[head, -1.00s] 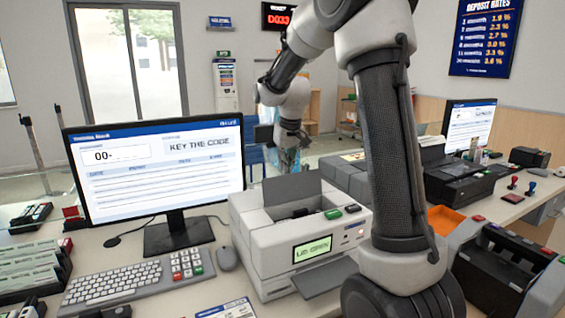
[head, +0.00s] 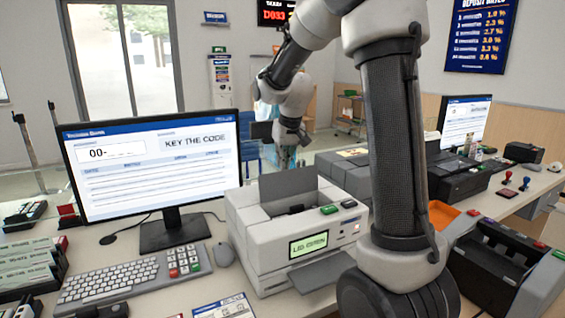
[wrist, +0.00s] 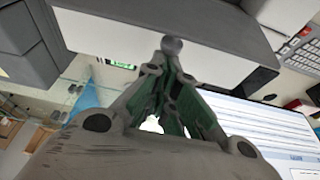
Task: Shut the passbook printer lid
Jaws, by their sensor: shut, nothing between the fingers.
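The passbook printer (head: 285,237) stands on the counter right of the monitor, a light grey box. Its dark grey lid (head: 287,186) is raised at the back, with the slot open in front of it. The printer's green display (head: 308,244) reads as lid open. My gripper (head: 285,162) is behind the raised lid in the head view, pointing down. In the wrist view my gripper (wrist: 172,46) is shut and empty, its tips close to a light-and-dark grey body. I cannot tell whether they touch it.
My arm crosses the view in front of the printer's right side.

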